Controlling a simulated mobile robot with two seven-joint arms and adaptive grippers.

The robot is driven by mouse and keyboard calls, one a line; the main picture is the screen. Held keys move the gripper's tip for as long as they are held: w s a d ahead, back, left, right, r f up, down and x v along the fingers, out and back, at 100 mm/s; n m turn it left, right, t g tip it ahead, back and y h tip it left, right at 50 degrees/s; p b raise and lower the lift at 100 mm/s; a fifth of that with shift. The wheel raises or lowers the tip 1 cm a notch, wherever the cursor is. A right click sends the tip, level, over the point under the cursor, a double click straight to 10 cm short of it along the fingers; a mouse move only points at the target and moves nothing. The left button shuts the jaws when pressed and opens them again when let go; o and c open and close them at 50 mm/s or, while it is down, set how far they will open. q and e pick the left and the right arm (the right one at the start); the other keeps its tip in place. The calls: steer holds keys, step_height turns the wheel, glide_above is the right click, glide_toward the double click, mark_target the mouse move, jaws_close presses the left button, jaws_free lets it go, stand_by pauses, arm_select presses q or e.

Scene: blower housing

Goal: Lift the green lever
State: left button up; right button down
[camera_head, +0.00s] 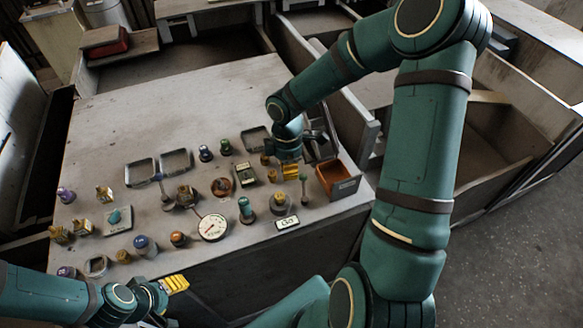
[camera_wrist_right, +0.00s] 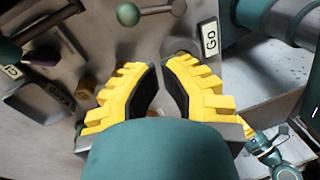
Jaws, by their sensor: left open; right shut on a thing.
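A thin upright lever with a green knob (camera_head: 304,177) stands on the panel's right part in the head view, just right of my right gripper. In the right wrist view a green ball on a rod (camera_wrist_right: 128,14) shows at the top, beyond the fingertips. My right gripper (camera_head: 290,172) is low over the panel, pointing down; its yellow fingers (camera_wrist_right: 160,72) are close together in the wrist view. What lies between them is hard to make out. My left gripper (camera_head: 176,284) is open, near the panel's front left edge.
The grey panel (camera_head: 150,95) is crowded with knobs, switches and a white dial gauge (camera_head: 212,227) in its front half. An orange-brown bin (camera_head: 335,178) stands right of my right gripper. The panel's back half is mostly bare.

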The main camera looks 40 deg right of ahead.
mark_target(304, 188)
steer(key=d+r+t+y+p, duration=0.1)
steer(key=d, duration=0.1)
steer(key=d+r+m+t+y+p, duration=0.1)
steer(key=d+r+t, duration=0.1)
steer(key=shift+w+d+r, duration=0.1)
steer(key=shift+d+r, duration=0.05)
steer(key=shift+d+r+m+t+p, duration=0.25)
steer(key=shift+d+m+t+p, duration=0.05)
steer(key=shift+d+p, duration=0.1)
steer(key=b+x, duration=0.2)
steer(key=x, duration=0.8)
steer(key=shift+w, duration=0.1)
arm_select(q)
steer(key=shift+a+r, duration=0.1)
steer(key=shift+r, duration=0.55)
arm_select(e)
steer(key=shift+r, duration=0.1)
steer(key=shift+s+d+r+m, duration=0.1)
steer(key=shift+s+d+m, duration=0.15)
steer(key=shift+d+m, duration=0.3)
arm_select(q)
steer(key=shift+a+f, duration=0.1)
arm_select(e)
steer(key=shift+s+d+m, duration=0.15)
steer(key=shift+d+m, duration=0.1)
steer(key=shift+m, duration=0.1)
